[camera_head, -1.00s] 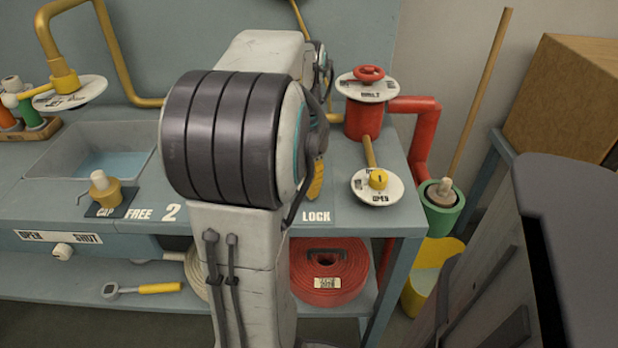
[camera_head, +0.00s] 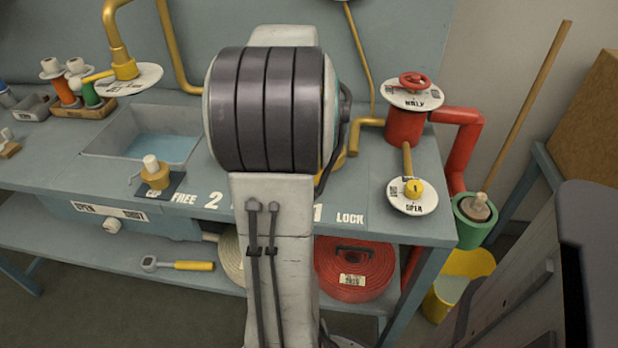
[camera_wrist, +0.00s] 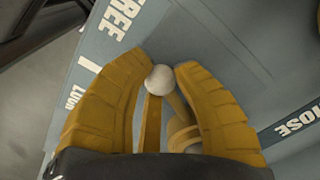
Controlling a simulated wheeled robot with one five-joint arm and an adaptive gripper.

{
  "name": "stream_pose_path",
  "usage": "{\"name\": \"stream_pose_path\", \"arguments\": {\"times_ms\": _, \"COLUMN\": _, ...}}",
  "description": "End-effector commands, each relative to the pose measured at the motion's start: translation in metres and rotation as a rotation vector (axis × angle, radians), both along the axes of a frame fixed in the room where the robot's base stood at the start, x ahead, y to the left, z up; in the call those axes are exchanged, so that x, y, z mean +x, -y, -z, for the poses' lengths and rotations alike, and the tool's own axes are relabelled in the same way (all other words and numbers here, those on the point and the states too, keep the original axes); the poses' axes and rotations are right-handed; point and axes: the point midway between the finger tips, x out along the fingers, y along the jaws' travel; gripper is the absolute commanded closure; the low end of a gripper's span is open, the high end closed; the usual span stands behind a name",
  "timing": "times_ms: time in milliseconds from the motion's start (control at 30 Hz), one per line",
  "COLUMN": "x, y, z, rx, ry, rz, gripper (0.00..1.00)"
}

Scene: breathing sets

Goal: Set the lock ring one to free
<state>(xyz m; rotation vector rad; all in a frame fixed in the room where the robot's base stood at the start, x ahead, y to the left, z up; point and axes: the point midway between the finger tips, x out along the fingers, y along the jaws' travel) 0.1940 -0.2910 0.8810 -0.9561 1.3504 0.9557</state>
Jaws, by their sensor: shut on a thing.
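In the wrist view the two yellow fingers of my gripper (camera_wrist: 160,75) are closed around a lever with a pale round knob (camera_wrist: 159,79). The knob shows between the fingertips, and yellow rod-like parts (camera_wrist: 152,122) run below it. The lettering FREE (camera_wrist: 121,16), a 1 (camera_wrist: 88,65) and LOCK (camera_wrist: 75,97) stands on the grey bench top beside the left finger. In the head view my arm hides the lever and most of the gripper; the 1 and LOCK lettering (camera_head: 349,218) shows right of the arm. The ring's exact setting cannot be told.
A capped yellow fitting (camera_head: 153,175) and a sink (camera_head: 150,143) lie left of my arm. A red valve (camera_head: 405,125) and a round OPEN dial (camera_head: 412,196) stand at right. A red hose coil (camera_head: 353,268) lies on the lower shelf.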

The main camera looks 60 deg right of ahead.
Motion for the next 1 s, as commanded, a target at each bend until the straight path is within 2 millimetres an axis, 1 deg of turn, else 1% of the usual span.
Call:
{"name": "stream_pose_path", "arguments": {"times_ms": 300, "x": 0.0071, "y": 0.0000, "z": 0.0016, "rx": 0.005, "ry": -0.002, "rz": 0.068, "gripper": 1.00}}
{"name": "stream_pose_path", "arguments": {"times_ms": 700, "x": 0.0075, "y": 0.0002, "z": 0.0017, "rx": 0.004, "ry": -0.002, "rz": 0.073, "gripper": 1.00}}
{"name": "stream_pose_path", "arguments": {"times_ms": 733, "x": 0.0075, "y": 0.0002, "z": 0.0017, "rx": 0.004, "ry": -0.002, "rz": 0.073, "gripper": 0.72}}
{"name": "stream_pose_path", "arguments": {"times_ms": 1000, "x": 0.0076, "y": 0.0008, "z": 0.0008, "rx": 0.001, "ry": -0.001, "rz": 0.073, "gripper": 0.48}}
